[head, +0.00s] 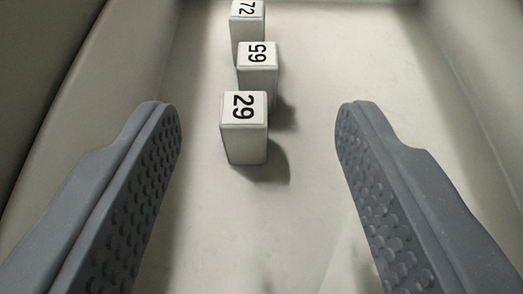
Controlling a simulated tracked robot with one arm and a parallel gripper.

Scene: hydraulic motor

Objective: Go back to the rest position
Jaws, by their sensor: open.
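My gripper (258,135) is open, with its two grey studded fingers wide apart at the left and right of the head view. Nothing is held between the fingers. A white block marked 29 (245,135) stands upright in the gap between the fingertips as seen in the picture; I cannot tell how far beyond or below the tips it is. Behind it stand a white block marked 59 (258,68) and a white block marked 72 (247,28), the last cut by the top edge.
The floor to the right of the blocks is clear.

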